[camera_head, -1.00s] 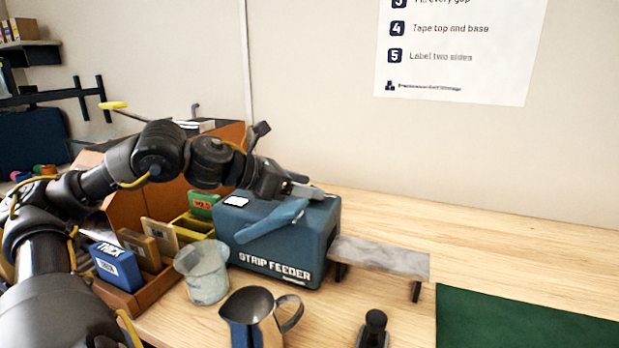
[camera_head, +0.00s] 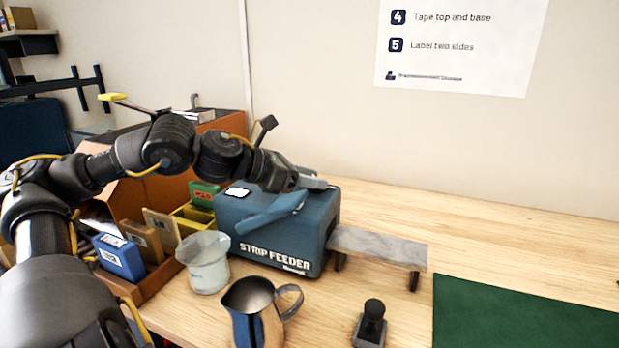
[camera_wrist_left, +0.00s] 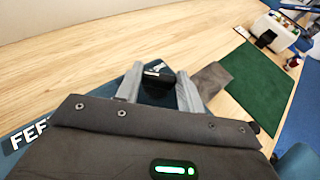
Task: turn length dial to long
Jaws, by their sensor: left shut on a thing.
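The blue strip feeder (camera_head: 276,235) stands on the wooden table, with its white lettering facing me. My left gripper (camera_head: 314,184) is at the far right part of its top. In the left wrist view, my left gripper (camera_wrist_left: 159,74) has its two grey fingers on either side of a small black dial (camera_wrist_left: 157,76) with a light mark, and is shut on it. The dial is hidden behind the gripper in the head view. I cannot read any length marking. My right gripper is not in view.
A clear beaker (camera_head: 206,263), a metal jug (camera_head: 257,310) and a black-handled stamp (camera_head: 371,322) stand in front of the feeder. A grey ledge (camera_head: 380,247) extends right of it, towards a green mat (camera_head: 520,318).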

